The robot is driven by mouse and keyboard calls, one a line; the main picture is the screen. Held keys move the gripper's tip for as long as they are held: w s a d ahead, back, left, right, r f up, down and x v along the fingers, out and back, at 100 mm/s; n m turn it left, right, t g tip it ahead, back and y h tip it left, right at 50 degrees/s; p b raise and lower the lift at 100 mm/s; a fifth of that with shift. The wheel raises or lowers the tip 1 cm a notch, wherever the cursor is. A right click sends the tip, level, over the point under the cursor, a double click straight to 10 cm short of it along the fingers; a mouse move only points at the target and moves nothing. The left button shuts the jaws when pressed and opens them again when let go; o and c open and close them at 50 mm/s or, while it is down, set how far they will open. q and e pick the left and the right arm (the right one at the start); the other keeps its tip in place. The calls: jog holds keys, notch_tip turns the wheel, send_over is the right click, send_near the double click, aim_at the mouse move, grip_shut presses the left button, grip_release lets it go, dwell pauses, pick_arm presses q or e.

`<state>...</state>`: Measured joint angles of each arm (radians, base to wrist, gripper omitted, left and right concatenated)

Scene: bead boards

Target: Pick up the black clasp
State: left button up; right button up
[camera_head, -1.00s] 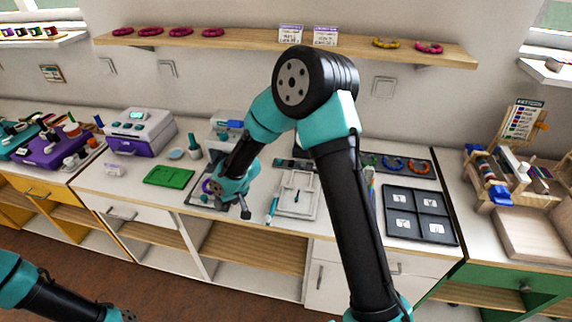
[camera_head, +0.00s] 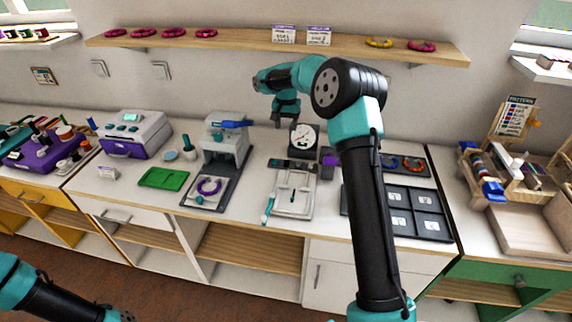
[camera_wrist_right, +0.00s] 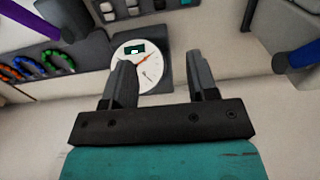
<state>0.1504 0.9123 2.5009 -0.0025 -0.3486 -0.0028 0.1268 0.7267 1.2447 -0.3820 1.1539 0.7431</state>
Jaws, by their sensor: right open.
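I cannot clearly pick out the black clasp. A dark compartment tray (camera_head: 292,165) with small parts lies on the counter, and its edge also shows at the top of the right wrist view (camera_wrist_right: 150,9); its parts are too small to name. My right gripper (camera_head: 286,120) is at the back of the counter near the wall, beside a round white dial (camera_head: 303,139). In the right wrist view my right gripper (camera_wrist_right: 160,75) is open with nothing between its fingers, and the dial (camera_wrist_right: 150,72) shows partly behind the left finger. My left gripper (camera_head: 124,315) is low at the bottom edge, barely visible.
A grey press (camera_head: 225,142) stands left of the dial, with a purple ring (camera_head: 209,187) on its base. A white tray (camera_head: 294,193) lies in front of the compartment tray. A black four-part tray (camera_head: 427,230) and ring tray (camera_head: 418,174) lie right, partly behind my right arm.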

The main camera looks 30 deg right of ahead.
send_over(287, 162)
jog(key=f, duration=1.2)
jog(key=shift+w+f, duration=0.15)
jog(key=shift+w, duration=0.15)
jog(key=shift+s+f, duration=0.2)
jog(key=shift+f, duration=2.35)
grip_shut()
